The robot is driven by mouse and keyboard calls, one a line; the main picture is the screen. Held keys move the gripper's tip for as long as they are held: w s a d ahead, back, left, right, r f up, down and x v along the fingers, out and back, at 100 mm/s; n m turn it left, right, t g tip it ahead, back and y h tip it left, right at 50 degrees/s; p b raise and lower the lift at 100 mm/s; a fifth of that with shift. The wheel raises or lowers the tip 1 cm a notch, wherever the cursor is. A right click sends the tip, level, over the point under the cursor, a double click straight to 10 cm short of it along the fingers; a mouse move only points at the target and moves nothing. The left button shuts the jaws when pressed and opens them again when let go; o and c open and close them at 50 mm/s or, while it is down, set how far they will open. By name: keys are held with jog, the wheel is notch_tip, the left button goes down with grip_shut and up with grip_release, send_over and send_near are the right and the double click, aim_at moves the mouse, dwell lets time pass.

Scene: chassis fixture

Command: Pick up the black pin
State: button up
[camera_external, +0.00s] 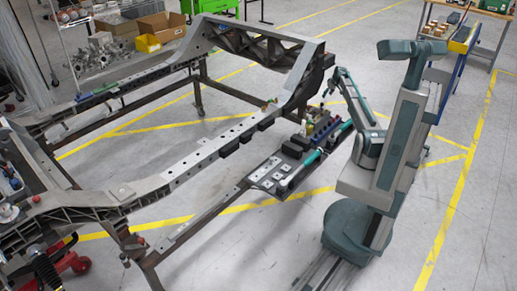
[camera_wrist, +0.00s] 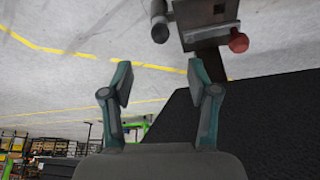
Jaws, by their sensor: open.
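My gripper (camera_wrist: 160,80) is open and empty in the wrist view, its two fingers spread apart with floor visible between them. A dark, rounded pin-like piece (camera_wrist: 159,26) shows at the top edge, above the gap between the fingers and apart from them. It may be the black pin, and its upper part is cut off. It sits beside a grey metal bracket (camera_wrist: 208,22). In the external view my gripper (camera_external: 329,91) is small, near the right end of the chassis frame (camera_external: 230,133); no black pin can be made out there.
A red-headed knob (camera_wrist: 238,42) sticks out right of the bracket. A large dark surface (camera_wrist: 270,110) fills the wrist view's lower right. A parts tray (camera_external: 262,186) with black blocks and a teal-ended tool lies beside the frame.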

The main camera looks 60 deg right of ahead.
aim_at(322, 103)
jog(key=x, duration=1)
jog(key=shift+w+f+b, duration=0.15)
jog(key=shift+f+b, duration=0.15)
jog(key=shift+c, duration=0.4)
grip_shut()
